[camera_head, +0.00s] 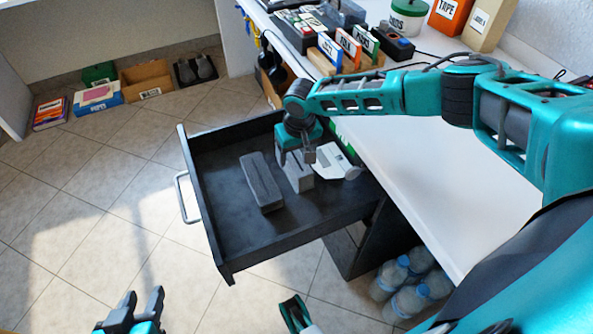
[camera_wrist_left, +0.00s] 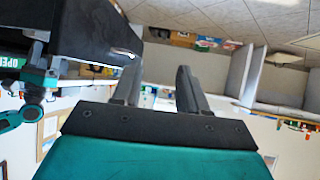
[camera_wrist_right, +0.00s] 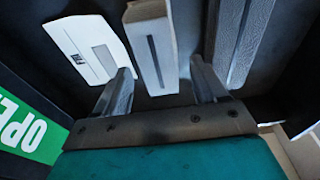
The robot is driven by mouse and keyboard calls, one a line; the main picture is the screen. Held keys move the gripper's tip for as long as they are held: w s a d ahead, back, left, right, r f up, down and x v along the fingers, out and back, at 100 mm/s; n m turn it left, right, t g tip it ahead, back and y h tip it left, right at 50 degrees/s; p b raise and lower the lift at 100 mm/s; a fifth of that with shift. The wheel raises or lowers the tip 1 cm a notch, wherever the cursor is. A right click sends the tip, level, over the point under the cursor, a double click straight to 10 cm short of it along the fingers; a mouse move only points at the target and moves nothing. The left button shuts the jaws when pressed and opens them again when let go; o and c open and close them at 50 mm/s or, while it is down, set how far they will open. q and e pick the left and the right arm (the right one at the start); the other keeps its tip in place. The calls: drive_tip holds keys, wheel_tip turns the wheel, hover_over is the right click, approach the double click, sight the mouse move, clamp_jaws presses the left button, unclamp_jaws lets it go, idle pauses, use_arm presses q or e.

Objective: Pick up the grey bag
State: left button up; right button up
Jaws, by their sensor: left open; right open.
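A long grey bag (camera_head: 261,181) with a darker line along its top lies in the open black drawer (camera_head: 225,242). It also shows in the right wrist view (camera_wrist_right: 243,35), right of the fingers. Beside it is a lighter grey block-like item (camera_head: 299,174) with a dark slot, seen between the fingers in the right wrist view (camera_wrist_right: 150,50). My right gripper (camera_head: 297,157) is open, pointing down over this lighter item; I see no grip on anything. My left gripper (camera_head: 144,297) is open and empty, low over the floor, left of the drawer.
A white flat item (camera_head: 337,163) lies at the drawer's right side. The white desktop (camera_head: 430,185) is right of the drawer, with boxes and holders at its back. Water bottles (camera_head: 408,287) stand below.

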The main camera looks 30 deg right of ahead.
sight(297, 160)
drive_tip(key=f+b, duration=0.1)
drive_tip(key=f, duration=0.2)
drive_tip(key=f+b, duration=0.1)
drive_tip(key=f, duration=0.1)
drive_tip(key=shift+w+d+f+b, duration=0.1)
drive_tip(key=shift+w+d+b, duration=0.15)
drive_tip(key=shift+b, duration=0.1)
drive_tip(key=shift+f, duration=0.3)
drive_tip(key=c, duration=0.8)
use_arm(q)
drive_tip(key=shift+w+d+f, duration=0.3)
drive_tip(key=shift+d+f, duration=0.15)
drive_tip(key=shift+f, duration=0.35)
use_arm(e)
drive_tip(key=shift+c, duration=0.2)
drive_tip(key=shift+r, duration=0.1)
